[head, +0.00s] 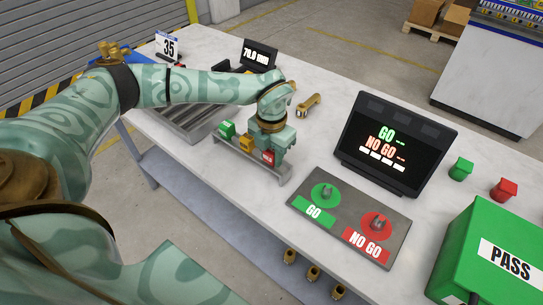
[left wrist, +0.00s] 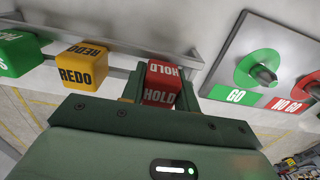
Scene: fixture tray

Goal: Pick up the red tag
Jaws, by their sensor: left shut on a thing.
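The red tag (head: 267,157), marked HOLD, is at the right end of a small grey rack on the table. It also shows in the left wrist view (left wrist: 161,84), between the fingers of my left gripper (left wrist: 160,90). My left gripper (head: 268,152) comes down from above and is shut on the red tag. The tag is at the rack, and I cannot tell whether it is lifted clear. A yellow REDO tag (left wrist: 81,66) and a green tag (left wrist: 18,54) sit to its left in the rack. My right gripper is not in view.
The grey rack (head: 285,178) stands near the table's front edge. To its right are a GO / NO GO panel (head: 343,209), a black display (head: 393,141) and a green PASS box (head: 485,254). A brass-coloured part (head: 308,105) lies behind my gripper.

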